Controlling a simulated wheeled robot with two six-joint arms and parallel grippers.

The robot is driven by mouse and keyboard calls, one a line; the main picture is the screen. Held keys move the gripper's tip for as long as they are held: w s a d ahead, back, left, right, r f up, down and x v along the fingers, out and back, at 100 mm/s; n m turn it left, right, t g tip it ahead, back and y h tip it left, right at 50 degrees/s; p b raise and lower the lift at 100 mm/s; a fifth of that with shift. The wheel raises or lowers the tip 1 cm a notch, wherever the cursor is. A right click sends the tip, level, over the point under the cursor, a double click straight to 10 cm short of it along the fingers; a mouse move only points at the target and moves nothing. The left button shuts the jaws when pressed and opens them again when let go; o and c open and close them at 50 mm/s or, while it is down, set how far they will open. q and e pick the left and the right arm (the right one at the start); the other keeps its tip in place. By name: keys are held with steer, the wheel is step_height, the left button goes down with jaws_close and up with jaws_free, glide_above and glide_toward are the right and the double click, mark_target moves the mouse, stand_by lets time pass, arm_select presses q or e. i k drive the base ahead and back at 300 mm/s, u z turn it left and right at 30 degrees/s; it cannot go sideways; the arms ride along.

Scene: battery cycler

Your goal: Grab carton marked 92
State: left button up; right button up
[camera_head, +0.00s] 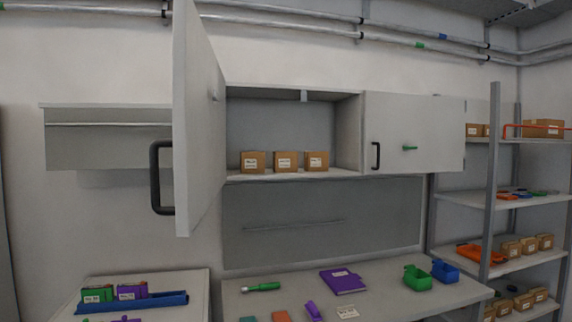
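Three small brown cartons with white labels stand in a row on the floor of the open wall cabinet (345,130): a left carton (253,156), a middle carton (285,156) and a right carton (316,156). Their label print is too small to read, so I cannot tell which one is marked 92. More labelled brown cartons sit on the rack at the right, such as one carton (511,250) on a middle shelf; their labels are also unreadable. Neither of my grippers is in view.
The cabinet's left door (195,110) stands open toward me, with a black handle (160,178). The right door (415,130) is shut. Below, a bench (400,297) holds a purple book (343,281), a green bin (417,278) and a blue bin (445,271). The rack (493,190) stands right.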

mark_target(284, 162)
steer(key=z, duration=0.55)
steer(key=i, duration=0.8)
steer(key=z, duration=0.45)
steer(key=i, duration=1.85)
steer(key=u, duration=1.45)
steer(key=i, duration=0.8)
steer(key=u, duration=0.8)
